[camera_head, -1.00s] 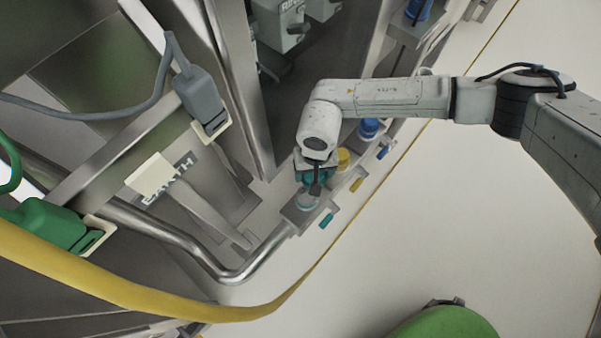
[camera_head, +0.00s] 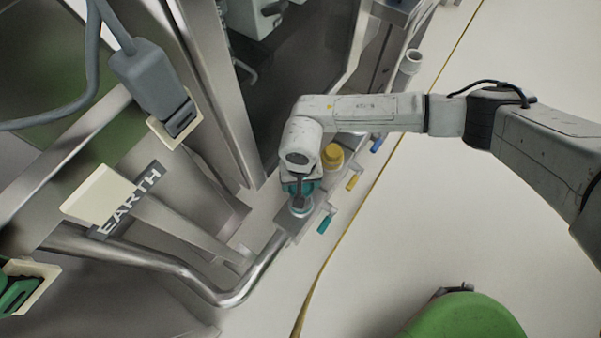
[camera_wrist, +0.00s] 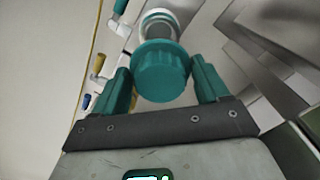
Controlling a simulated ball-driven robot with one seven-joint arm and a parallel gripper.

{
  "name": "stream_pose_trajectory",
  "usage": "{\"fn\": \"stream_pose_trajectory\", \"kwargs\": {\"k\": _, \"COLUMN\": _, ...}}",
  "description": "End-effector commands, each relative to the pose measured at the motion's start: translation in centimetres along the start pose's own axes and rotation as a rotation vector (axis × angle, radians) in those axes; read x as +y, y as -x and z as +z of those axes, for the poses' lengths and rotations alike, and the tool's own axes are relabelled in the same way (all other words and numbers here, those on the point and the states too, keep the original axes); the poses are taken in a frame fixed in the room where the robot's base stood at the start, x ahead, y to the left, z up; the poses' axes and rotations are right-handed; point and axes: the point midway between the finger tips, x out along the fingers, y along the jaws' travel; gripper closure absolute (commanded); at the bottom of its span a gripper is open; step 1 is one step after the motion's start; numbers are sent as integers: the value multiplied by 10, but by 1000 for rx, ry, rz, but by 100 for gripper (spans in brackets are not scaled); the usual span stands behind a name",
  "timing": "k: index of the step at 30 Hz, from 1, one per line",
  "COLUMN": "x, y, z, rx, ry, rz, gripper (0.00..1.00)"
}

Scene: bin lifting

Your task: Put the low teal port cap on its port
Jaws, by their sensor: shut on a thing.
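The teal port cap (camera_wrist: 160,78) is a ridged round cap between my gripper's teal fingers in the wrist view. My gripper (camera_head: 299,189) is shut on it, above the nearest port of the manifold. That port (camera_wrist: 159,20) shows as a pale ring on a short neck just beyond the cap; it also shows below the gripper in the head view (camera_head: 301,209). The cap partly covers the port, so I cannot tell whether they touch. In the head view the cap is mostly hidden by my gripper.
A yellow cap (camera_head: 333,156) sits on the manifold close behind my gripper. Small teal (camera_head: 324,225), yellow (camera_head: 352,182) and blue (camera_head: 376,145) handles stick out on its right side. A metal pipe (camera_head: 235,297) curves in from the left. Open floor lies to the right.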

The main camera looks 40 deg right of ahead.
Motion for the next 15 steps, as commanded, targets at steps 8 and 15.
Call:
{"fn": "stream_pose_trajectory", "kwargs": {"k": 8, "x": 0, "y": -31, "z": 1, "rx": -2, "ry": -2, "rz": -2, "gripper": 67}}
{"fn": "stream_pose_trajectory", "kwargs": {"k": 15, "x": 0, "y": -21, "z": 2, "rx": 1, "ry": 2, "rz": 1, "gripper": 67}}
